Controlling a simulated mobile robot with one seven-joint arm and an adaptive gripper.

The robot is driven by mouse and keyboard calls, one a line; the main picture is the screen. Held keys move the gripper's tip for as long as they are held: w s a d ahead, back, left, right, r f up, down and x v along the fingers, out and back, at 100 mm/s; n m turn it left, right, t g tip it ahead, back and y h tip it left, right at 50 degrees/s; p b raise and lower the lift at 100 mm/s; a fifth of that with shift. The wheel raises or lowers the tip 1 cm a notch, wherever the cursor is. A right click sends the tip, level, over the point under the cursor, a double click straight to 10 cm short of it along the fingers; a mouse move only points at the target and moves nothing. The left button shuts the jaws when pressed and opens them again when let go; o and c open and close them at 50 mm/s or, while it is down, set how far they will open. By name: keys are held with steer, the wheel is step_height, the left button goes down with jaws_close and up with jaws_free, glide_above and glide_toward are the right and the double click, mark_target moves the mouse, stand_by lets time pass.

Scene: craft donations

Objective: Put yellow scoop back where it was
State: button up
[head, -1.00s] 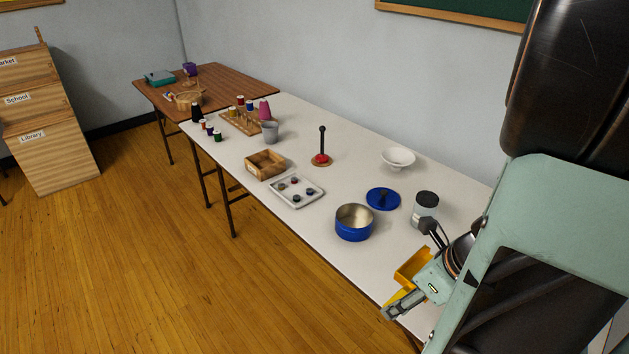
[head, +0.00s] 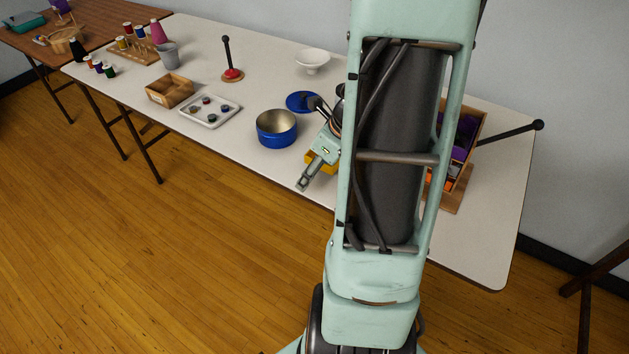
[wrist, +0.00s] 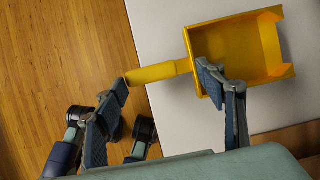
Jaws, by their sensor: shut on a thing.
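The yellow scoop (wrist: 240,45) is in my gripper (wrist: 163,78). In the wrist view its handle (wrist: 160,72) lies across between the two fingers, and its open pan is at the upper right by the right finger. In the head view my gripper (head: 303,184) is at the front edge of the white table, right of the blue tin. Only a small yellow part of the scoop (head: 322,164) shows there; my arm hides the rest.
The white table (head: 250,85) holds an open blue tin (head: 276,128), a blue lid (head: 302,102), a white bowl (head: 312,62), a small tray (head: 210,124) and a wooden box (head: 170,90). A wooden organizer (head: 480,125) stands right of my arm, partly hidden. The table's right front corner is bare.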

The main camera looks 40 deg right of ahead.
steer(key=shift+f+b, duration=1.05)
steer(key=shift+f, duration=0.3)
steer(key=shift+f, duration=0.2)
steer(key=o, duration=1.3)
steer(key=shift+r, duration=0.2)
steer(key=p+v, duration=0.3)
steer(key=v, duration=0.9)
steer(key=shift+p, duration=0.35)
steer(key=shift+r, duration=0.1)
